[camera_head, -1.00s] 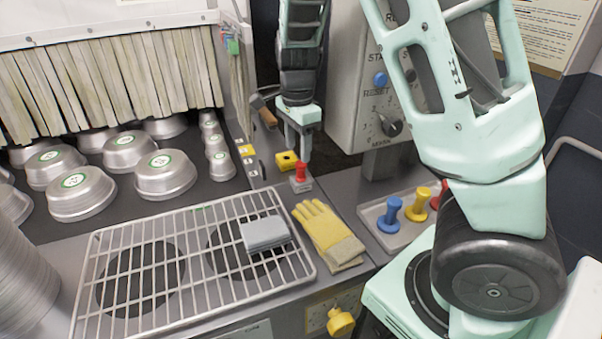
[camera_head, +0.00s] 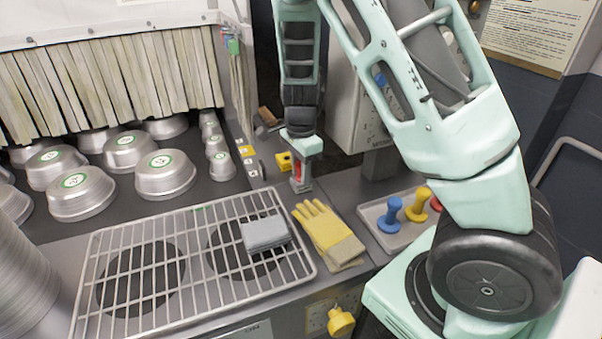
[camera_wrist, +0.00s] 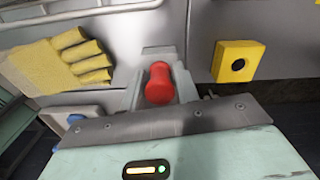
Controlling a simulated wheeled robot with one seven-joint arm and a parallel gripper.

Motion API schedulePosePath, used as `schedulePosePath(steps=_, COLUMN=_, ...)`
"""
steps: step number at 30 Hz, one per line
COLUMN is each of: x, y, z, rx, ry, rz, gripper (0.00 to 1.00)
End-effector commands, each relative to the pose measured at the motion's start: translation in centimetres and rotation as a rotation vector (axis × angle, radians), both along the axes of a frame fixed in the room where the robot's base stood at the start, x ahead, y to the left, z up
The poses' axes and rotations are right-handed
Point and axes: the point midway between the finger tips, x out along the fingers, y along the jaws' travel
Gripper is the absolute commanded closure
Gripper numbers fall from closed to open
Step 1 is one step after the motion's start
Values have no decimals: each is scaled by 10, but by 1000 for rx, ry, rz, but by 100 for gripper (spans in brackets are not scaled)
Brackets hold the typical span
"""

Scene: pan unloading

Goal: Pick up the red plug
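The red plug (camera_head: 298,173) stands upright on a small grey base (camera_head: 301,187) on the counter behind the yellow glove. My gripper (camera_head: 303,178) is lowered over it, pointing down. In the wrist view the red plug's rounded top (camera_wrist: 159,82) sits between the two grey fingers of my gripper (camera_wrist: 160,88). The fingers are spread, one on each side of the plug, and I see no clear grip on it. The plug's lower part is hidden. Another red plug (camera_head: 436,203) is partly hidden by my arm on the tray.
A yellow block with a hole (camera_head: 284,161) is close left of my gripper. A yellow glove (camera_head: 328,235), a wire rack (camera_head: 190,300) with a folded grey cloth (camera_head: 265,234), and a tray (camera_head: 398,238) with blue and yellow plugs lie nearer. A control box (camera_head: 355,110) stands behind right.

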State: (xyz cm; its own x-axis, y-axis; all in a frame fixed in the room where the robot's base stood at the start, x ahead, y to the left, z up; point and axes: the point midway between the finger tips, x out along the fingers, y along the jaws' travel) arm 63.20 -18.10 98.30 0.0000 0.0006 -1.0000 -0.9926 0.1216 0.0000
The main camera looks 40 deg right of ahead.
Motion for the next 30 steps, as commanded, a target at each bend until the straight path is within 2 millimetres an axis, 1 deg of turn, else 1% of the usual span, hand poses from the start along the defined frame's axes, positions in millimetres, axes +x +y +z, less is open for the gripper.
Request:
schedulePosePath(steps=1, x=0, y=0, z=0, rx=0, ry=0, rz=0, gripper=83)
schedulePosePath(steps=2, x=0, y=0, z=0, rx=0, ry=0, rz=0, gripper=92)
schedulePosePath(steps=3, x=0, y=0, z=0, rx=0, ry=0, rz=0, gripper=98)
schedulePosePath(steps=11, x=0, y=0, z=1, rx=0, ry=-1, rz=0, gripper=98)
schedulePosePath(steps=14, x=1, y=0, z=8, rx=1, ry=-2, rz=2, gripper=98)
schedulePosePath(steps=17, x=1, y=1, z=23, rx=1, ry=-4, rz=3, gripper=98)
schedulePosePath(steps=24, x=1, y=1, z=71, rx=1, ry=-4, rz=3, gripper=98)
schedulePosePath(steps=27, x=1, y=1, z=86, rx=1, ry=-3, rz=3, gripper=98)
schedulePosePath(steps=30, x=0, y=0, z=95, rx=1, ry=-1, rz=1, gripper=98)
